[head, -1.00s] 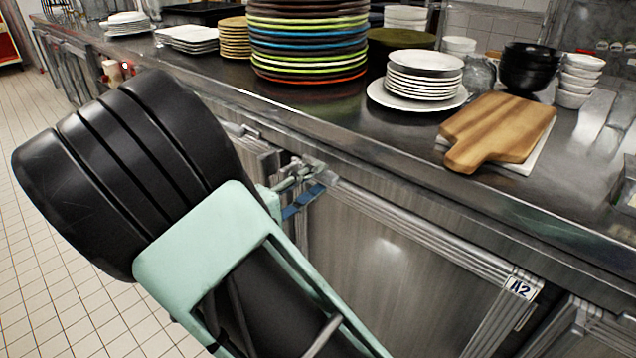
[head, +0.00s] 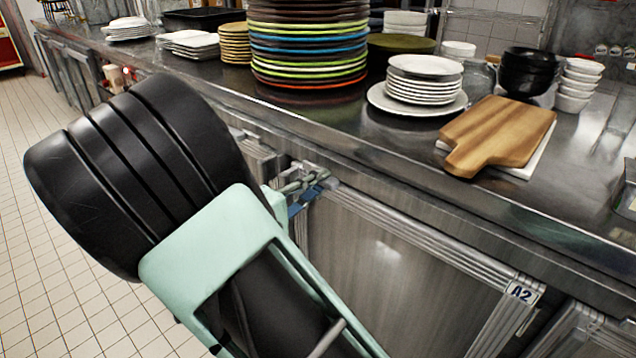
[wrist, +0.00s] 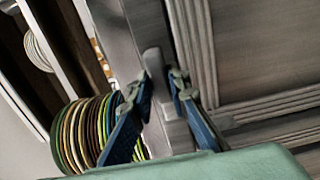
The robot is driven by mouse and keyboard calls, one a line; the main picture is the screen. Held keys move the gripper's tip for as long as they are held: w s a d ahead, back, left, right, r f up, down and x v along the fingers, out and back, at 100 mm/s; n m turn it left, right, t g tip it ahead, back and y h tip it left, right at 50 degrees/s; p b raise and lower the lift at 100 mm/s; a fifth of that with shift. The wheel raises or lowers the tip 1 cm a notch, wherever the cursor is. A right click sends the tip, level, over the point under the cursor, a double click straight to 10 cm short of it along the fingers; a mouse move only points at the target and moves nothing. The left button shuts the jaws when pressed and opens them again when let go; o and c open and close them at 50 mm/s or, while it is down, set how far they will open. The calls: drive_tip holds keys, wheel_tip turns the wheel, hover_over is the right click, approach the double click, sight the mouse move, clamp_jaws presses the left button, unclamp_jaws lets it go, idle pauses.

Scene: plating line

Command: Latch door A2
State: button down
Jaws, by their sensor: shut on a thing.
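My gripper (head: 306,190) is at the door's upper left corner, just below the counter edge. In the wrist view, the two blue-padded fingers of my gripper (wrist: 161,108) stand on either side of a grey metal latch bar (wrist: 167,98) and are shut on it. Door A2's ribbed frame (wrist: 205,55) is right of the bar. My arm hides the area left of and below the latch in the head view.
The steel counter (head: 400,150) overhangs the doors closely above my gripper. It carries a tall stack of coloured plates (head: 308,55), white plates (head: 425,80) and a wooden cutting board (head: 500,132). The tiled floor (head: 50,270) at left is clear.

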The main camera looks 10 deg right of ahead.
drive_tip(key=shift+r, duration=0.1)
drive_tip(key=shift+w+a+r+n+p, duration=0.2)
drive_tip(key=shift+w+r+n+p, duration=0.1)
drive_tip(key=shift+n+p, duration=2.75)
drive_tip(key=shift+w+a+r+n+p, duration=0.15)
drive_tip(key=shift+r+n+p, duration=0.1)
drive_tip(key=shift+n+p, duration=2.8)
drive_tip(key=shift+w+a+r+n+p, duration=0.2)
drive_tip(key=shift+w+r+n+p, duration=0.1)
drive_tip(key=shift+n+p, duration=2.75)
drive_tip(key=shift+p, duration=0.3)
drive_tip(key=c, duration=1.8)
unclamp_jaws()
drive_tip(key=shift+c, duration=0.2)
drive_tip(key=v, duration=1.2)
